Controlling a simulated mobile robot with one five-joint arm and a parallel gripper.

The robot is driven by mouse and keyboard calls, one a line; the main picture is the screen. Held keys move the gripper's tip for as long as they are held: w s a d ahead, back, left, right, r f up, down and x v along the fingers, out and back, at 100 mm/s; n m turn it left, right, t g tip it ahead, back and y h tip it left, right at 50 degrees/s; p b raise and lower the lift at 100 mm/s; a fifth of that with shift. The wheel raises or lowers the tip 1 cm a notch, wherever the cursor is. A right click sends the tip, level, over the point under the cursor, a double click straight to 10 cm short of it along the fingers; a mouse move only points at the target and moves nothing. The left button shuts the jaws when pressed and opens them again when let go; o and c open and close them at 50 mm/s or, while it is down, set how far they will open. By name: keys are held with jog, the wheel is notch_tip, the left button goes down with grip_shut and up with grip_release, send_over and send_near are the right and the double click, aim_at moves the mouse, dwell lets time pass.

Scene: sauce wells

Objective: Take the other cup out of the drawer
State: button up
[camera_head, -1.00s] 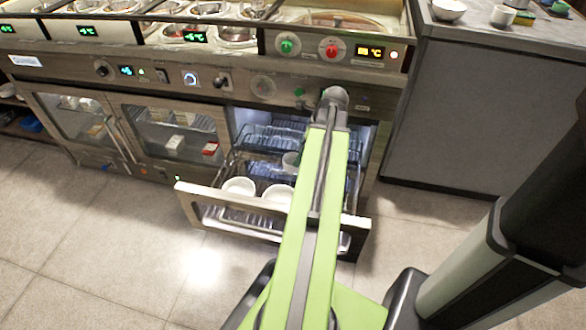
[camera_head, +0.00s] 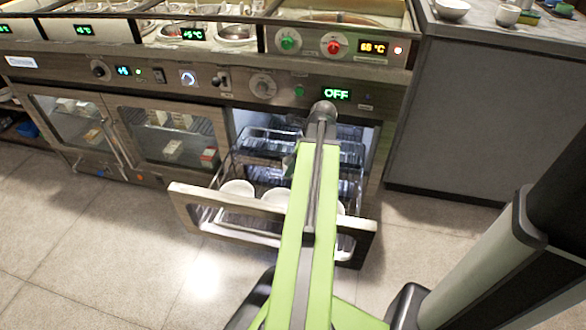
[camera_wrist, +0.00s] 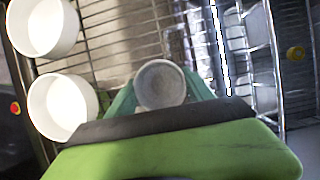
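The drawer (camera_head: 205,213) is pulled out of the counter's lower right section. In the wrist view, a small round grey cup (camera_wrist: 161,85) sits between the teal fingers of my gripper (camera_wrist: 160,82). The fingers reach both sides of the cup; whether they press on it is unclear. In the head view my green arm reaches over the drawer and hides the gripper and this cup.
Two white bowls stand left of the cup in the wrist view, an upper one (camera_wrist: 42,27) and a lower one (camera_wrist: 62,106). A wire rack (camera_wrist: 120,40) lies around them. Another white vessel (camera_wrist: 246,28) shows at the right. A grey side counter (camera_head: 470,110) stands right of the drawer.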

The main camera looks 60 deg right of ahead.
jog(key=c, duration=0.8)
